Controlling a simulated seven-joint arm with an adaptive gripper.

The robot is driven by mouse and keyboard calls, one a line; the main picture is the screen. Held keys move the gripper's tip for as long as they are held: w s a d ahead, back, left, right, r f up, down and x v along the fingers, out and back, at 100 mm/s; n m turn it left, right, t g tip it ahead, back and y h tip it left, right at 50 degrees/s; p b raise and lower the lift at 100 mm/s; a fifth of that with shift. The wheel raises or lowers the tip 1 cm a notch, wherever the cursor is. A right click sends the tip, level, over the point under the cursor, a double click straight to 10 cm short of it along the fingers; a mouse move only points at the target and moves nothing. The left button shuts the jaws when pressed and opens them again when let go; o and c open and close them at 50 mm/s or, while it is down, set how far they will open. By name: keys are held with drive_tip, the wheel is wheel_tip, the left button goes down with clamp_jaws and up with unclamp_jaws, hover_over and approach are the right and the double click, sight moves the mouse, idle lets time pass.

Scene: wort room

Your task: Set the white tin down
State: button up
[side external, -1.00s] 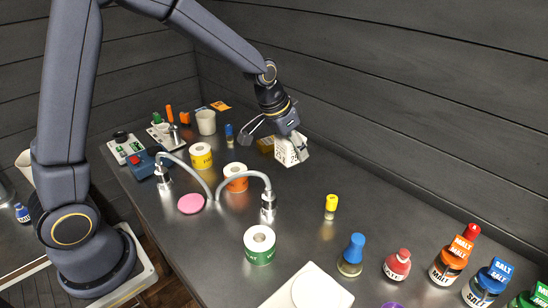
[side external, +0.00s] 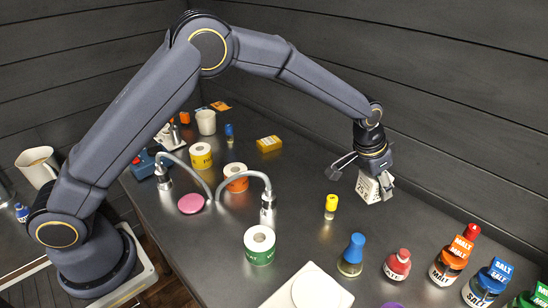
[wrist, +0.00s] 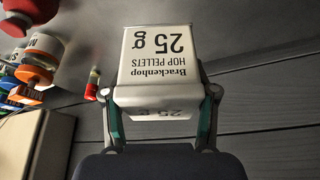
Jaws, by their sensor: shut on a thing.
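The white tin (side external: 369,187) is a small box with dark lettering. In the wrist view the tin (wrist: 157,62) reads "Brackenhop hop pellets 25 g" and appears upside down. My gripper (side external: 375,180) is shut on it, with one finger on each side in the wrist view. In the side view the tin looks slightly tilted and seems to be held above the steel bench (side external: 300,210). Its exact height over the bench is hard to tell.
A yellow-capped vial (side external: 331,205) stands left of the tin. A blue-topped flask (side external: 352,255), a red bottle (side external: 397,264) and labelled malt and salt jars (side external: 449,262) stand in front. A yellow box (side external: 268,144) lies farther back. Bench between box and vial is clear.

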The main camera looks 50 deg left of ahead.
hover_over(383, 211)
drive_tip(key=s, duration=0.2)
drive_tip(key=f, duration=0.5)
drive_tip(key=shift+w+a+f, duration=0.2)
drive_tip(key=shift+a, duration=0.1)
drive_tip(key=shift+w+f, duration=0.15)
drive_tip(key=shift+f, duration=1.5)
drive_tip(key=shift+f, duration=0.1)
drive_tip(key=o, duration=1.2)
drive_tip(key=shift+o, duration=0.2)
